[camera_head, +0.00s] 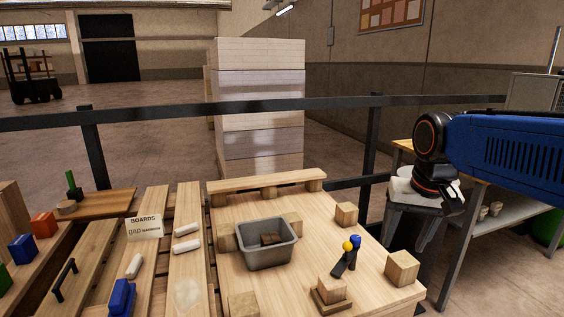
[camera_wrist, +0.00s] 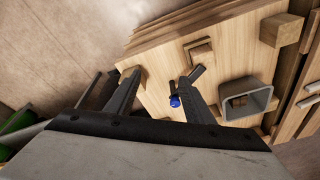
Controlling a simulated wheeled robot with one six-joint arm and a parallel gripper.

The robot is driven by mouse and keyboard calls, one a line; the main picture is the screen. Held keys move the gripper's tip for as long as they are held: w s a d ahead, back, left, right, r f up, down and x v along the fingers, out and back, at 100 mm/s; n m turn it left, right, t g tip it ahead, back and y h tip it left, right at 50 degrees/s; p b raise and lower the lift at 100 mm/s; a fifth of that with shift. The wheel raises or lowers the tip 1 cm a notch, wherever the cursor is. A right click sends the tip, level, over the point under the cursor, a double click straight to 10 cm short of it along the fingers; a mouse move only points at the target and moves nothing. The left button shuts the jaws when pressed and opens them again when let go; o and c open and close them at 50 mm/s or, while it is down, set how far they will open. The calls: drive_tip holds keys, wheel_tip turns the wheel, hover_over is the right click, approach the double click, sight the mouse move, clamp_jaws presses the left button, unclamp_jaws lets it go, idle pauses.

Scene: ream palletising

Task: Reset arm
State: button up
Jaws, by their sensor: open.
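My gripper (camera_head: 408,228) hangs from my blue arm at the right of the head view, off the right side of the wooden pallet board. In the wrist view my gripper (camera_wrist: 158,80) shows two dark fingers spread apart with nothing between them. The board (camera_wrist: 160,60) lies beyond the fingers. In the head view the same board (camera_head: 310,215) carries a grey bin (camera_head: 267,250) with a dark brown piece inside. The bin also shows in the wrist view (camera_wrist: 262,98), to the right of the fingers and apart from them.
Wooden blocks (camera_head: 402,268) stand around the board's edges. A small dark tool with yellow and blue balls (camera_head: 345,262) lies near its front. A black rail (camera_head: 300,103) runs behind, with a tall pale stack (camera_head: 262,85) beyond it. A workbench (camera_head: 500,200) stands at the right.

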drive_tip(key=s+d+f+n+t, duration=0.1)
drive_tip(key=s+f+n+t, duration=0.1)
drive_tip(key=s+f, duration=0.8)
drive_tip(key=shift+s+d+f, duration=0.4)
drive_tip(key=shift+s, duration=1.5)
